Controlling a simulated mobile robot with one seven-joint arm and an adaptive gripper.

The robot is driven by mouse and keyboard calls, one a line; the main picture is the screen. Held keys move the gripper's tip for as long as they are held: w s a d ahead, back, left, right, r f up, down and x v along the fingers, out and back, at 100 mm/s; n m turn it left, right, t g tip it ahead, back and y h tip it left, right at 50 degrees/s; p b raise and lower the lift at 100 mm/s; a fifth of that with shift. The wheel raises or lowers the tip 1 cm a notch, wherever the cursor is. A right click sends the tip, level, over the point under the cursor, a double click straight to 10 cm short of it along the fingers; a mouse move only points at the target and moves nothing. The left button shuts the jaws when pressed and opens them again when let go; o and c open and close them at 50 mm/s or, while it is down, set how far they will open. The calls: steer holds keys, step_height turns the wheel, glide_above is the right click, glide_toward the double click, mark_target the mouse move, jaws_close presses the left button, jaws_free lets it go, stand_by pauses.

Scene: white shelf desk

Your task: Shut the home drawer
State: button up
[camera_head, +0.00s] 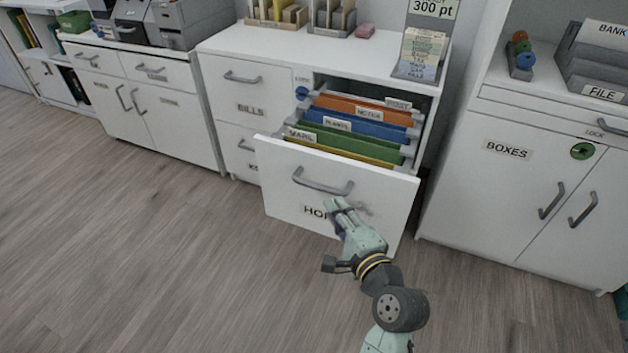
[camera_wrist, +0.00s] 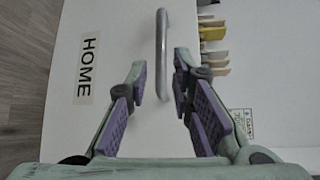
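The home drawer (camera_head: 285,195) is a white drawer pulled well out of the middle cabinet, with its label partly hidden behind my gripper. Its grey bar handle (camera_head: 322,186) runs across the upper front. In the wrist view the drawer front (camera_wrist: 110,45) shows the full HOME label, and the handle (camera_wrist: 162,50) lies just ahead between the lines of my fingers. My gripper (camera_head: 342,204) is in front of the drawer face, below the handle.
Coloured hanging folders (camera_head: 350,128) stand inside the drawer. The BILLS drawer (camera_head: 245,90) beside it is shut. The BOXES cabinet (camera_head: 508,175) stands to the right. Trays (camera_head: 275,14) and a 300 pt sign (camera_head: 432,10) are on top. The wooden floor (camera_head: 150,250) in front is clear.

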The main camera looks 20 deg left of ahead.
mark_target(320, 190)
steer(key=p+x, duration=0.1)
steer(key=x, duration=0.9)
steer(key=shift+w, duration=0.1)
jaws_close()
stand_by(0.4)
